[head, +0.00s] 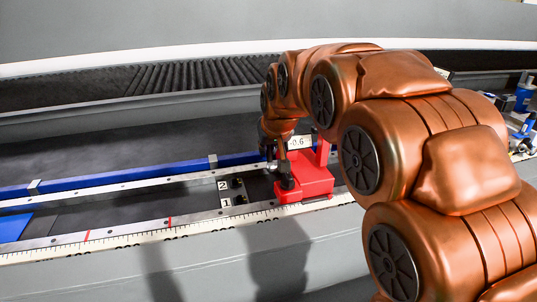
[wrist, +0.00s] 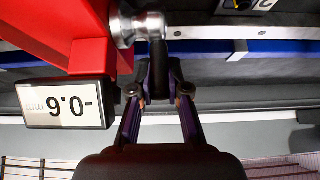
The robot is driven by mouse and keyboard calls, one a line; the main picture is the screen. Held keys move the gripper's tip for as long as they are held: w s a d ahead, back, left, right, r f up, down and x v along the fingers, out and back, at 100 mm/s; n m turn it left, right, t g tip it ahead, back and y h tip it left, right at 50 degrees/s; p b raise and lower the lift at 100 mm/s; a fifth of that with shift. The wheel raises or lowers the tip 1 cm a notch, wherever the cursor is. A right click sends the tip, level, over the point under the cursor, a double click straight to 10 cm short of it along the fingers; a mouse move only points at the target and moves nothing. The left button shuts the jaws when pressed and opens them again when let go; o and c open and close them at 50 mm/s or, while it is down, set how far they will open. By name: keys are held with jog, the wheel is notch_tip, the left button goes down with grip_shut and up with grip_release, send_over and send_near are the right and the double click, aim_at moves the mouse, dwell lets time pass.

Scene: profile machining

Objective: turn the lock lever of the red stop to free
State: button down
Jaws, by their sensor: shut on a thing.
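The red stop (head: 312,184) sits on the rail in the middle of the head view, and it fills the upper left of the wrist view (wrist: 60,30). Its lock lever has a silver hub (wrist: 128,27) on the stop's side and a dark arm (wrist: 158,58) that runs down between my fingertips. My gripper (wrist: 158,88) is shut on the dark lever arm, close beside the stop. In the head view my gripper (head: 285,178) is dark and covers most of the lever. The lever's exact angle is hard to tell.
A small display (head: 300,142) on the stop reads -0.6; it appears upside down in the wrist view (wrist: 66,103). A scale (head: 130,236) with red marks runs along the front. A blue rail (head: 130,176) runs behind.

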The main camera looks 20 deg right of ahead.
jog(key=shift+s+r+t, duration=0.1)
jog(key=shift+t, duration=0.2)
dwell(0.4)
jog(key=c, duration=1.1)
grip_release()
